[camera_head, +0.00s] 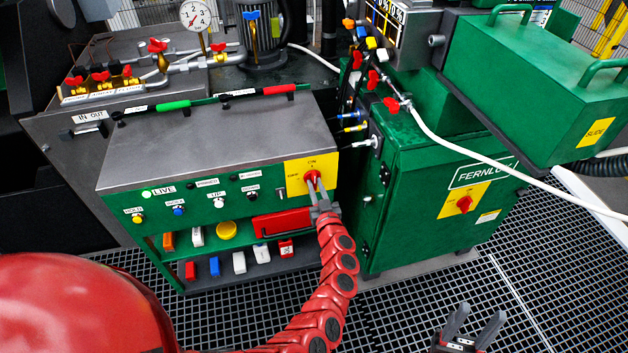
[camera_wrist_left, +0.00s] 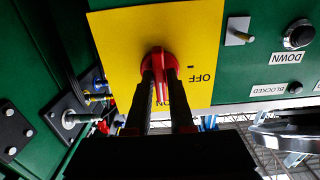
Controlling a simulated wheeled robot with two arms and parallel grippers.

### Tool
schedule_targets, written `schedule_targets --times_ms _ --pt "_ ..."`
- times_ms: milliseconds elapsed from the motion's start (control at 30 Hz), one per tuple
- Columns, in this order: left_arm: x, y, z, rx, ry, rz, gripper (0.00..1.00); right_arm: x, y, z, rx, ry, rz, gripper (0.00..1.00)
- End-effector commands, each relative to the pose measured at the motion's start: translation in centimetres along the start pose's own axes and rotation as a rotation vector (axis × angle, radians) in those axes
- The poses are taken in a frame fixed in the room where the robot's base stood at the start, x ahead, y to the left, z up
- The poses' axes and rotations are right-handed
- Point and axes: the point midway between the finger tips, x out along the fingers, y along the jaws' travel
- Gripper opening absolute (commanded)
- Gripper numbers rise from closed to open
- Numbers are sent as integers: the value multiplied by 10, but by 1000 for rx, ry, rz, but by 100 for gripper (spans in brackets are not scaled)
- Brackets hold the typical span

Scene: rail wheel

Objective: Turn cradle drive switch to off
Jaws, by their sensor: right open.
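The cradle drive switch is a red rotary knob (camera_head: 312,176) on a yellow plate (camera_head: 296,184) at the right end of the green control panel's front. In the left wrist view the knob (camera_wrist_left: 158,58) sits on the yellow plate, with OFF and ON lettering upside down and ON partly covered by a finger. Its handle appears to stand upright, in line with ON. My left gripper (camera_head: 318,199) has its two fingers on either side of the handle and appears shut on it. My right gripper (camera_head: 478,314) is open and empty above the floor grating at lower right.
A second red knob (camera_head: 464,204) on a yellow plate is on the green FERNLOCK cabinet to the right. A shelf below holds several coloured blocks. A white hose (camera_head: 452,146) crosses the cabinet.

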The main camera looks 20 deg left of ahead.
Motion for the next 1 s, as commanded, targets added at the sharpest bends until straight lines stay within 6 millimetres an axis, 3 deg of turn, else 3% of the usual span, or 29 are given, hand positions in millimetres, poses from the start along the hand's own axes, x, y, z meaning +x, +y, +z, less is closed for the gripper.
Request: schedule_targets --times_ms 33,100,467,1000 --pt "0 0 0 0 0 0 10 0 0 0 0 0 0 50" --pt "0 0 0 0 0 0 0 0 0 0 0 0 0 50" --pt "0 0 1 -9 0 0 0 -2 0 0 0 0 0 50" --pt "-1 1 5 -337 -4 1 0 -34 -2 6 0 0 0 50"
